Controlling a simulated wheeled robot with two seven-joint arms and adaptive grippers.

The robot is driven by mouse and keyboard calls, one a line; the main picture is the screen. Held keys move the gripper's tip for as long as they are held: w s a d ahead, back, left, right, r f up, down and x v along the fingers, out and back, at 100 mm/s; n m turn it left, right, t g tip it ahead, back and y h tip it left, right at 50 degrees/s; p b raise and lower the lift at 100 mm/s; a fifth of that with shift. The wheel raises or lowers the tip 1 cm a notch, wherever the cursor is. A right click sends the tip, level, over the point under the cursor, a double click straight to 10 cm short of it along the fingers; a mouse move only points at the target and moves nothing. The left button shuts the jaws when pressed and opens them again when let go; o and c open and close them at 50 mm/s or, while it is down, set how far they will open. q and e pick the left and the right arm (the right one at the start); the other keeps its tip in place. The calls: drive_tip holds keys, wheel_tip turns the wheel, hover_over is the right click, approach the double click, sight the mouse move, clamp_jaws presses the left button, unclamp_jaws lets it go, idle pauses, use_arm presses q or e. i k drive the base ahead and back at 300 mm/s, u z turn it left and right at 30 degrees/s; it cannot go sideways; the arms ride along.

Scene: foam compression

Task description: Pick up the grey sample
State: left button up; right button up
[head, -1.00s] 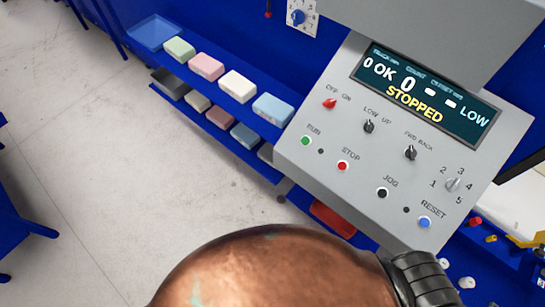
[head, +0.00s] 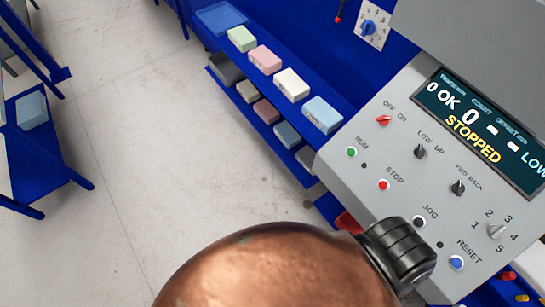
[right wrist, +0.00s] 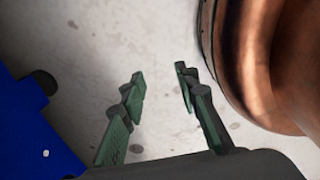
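A greyish block (head: 307,157) sits at the near end of the lower blue shelf, partly hidden by the control panel. It is the closest to a grey sample that I see, but its colour is hard to tell. Beside it on that shelf are a blue-grey block (head: 287,135), a mauve block (head: 266,110) and a beige block (head: 247,91). My right gripper (right wrist: 160,82) shows in the right wrist view with its two dark green fingers apart and nothing between them, above the pale floor. Neither gripper shows in the head view.
The upper shelf holds green (head: 242,38), pink (head: 265,59), cream (head: 292,85) and blue (head: 322,114) blocks. The control panel (head: 400,150) reads STOPPED. A blue-grey block (head: 32,110) lies on a blue stand at left. The floor (head: 140,150) between is clear.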

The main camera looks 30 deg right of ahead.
sight(305, 156)
drive_tip(key=u, duration=0.6)
drive_tip(key=i, duration=1.5)
drive_tip(key=z, duration=2.85)
